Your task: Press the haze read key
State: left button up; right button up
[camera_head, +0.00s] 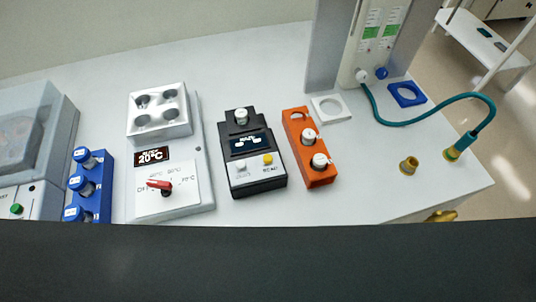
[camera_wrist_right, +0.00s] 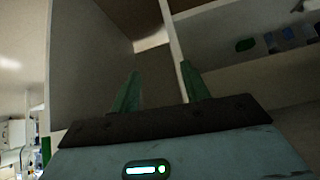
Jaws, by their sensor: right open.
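The haze meter (camera_head: 257,179) is a black box on the white bench, near the middle of the head view. It has a small dark display (camera_head: 250,142). On its front face are a yellow key (camera_head: 268,159) at right, with lettering below that seems to say READ, and a white key (camera_head: 241,167) at left. A white-capped vial (camera_head: 241,116) stands in its top. My right gripper (camera_wrist_right: 157,88) shows only in the right wrist view, with its two green fingers apart and nothing between them. It faces pale shelving, away from the meter. My left gripper is not in view.
Left of the meter stand a grey heater block (camera_head: 203,165) with a red knob and a blue rack (camera_head: 103,205) of capped vials. Right of it is an orange rack (camera_head: 318,180) with white-capped vials. A teal hose (camera_head: 430,119) lies farther right. A dark band crosses the front.

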jog(key=shift+c, duration=0.4)
grip_shut()
dwell(1.4)
